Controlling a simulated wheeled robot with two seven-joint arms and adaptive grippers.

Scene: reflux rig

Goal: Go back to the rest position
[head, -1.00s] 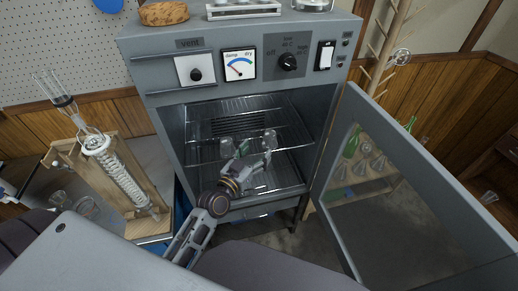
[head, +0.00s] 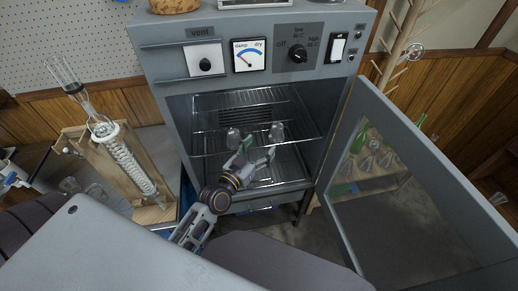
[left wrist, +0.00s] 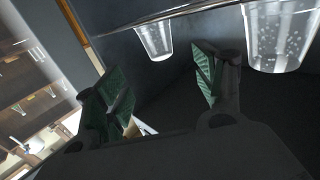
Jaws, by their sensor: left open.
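My left gripper (head: 252,152) is open in the head view, at the mouth of the grey drying cabinet (head: 170,72), in front of its wire racks. In the left wrist view its two green-padded fingers (left wrist: 165,92) stand apart with nothing between them. A clear glass vessel (head: 233,137) stands on the rack just beyond the gripper, and a second one (head: 276,132) stands to its right. Two clear vessels also show beyond the fingers in the left wrist view, one small (left wrist: 155,42) and one larger at right (left wrist: 280,38). My right gripper is not in view.
The cabinet door (head: 345,165) is swung open to the right. A wooden stand with a glass coil condenser (head: 125,158) is at left. A wooden peg rack (head: 393,60) stands behind the door. Green and clear glassware (head: 372,150) shows through the door's window.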

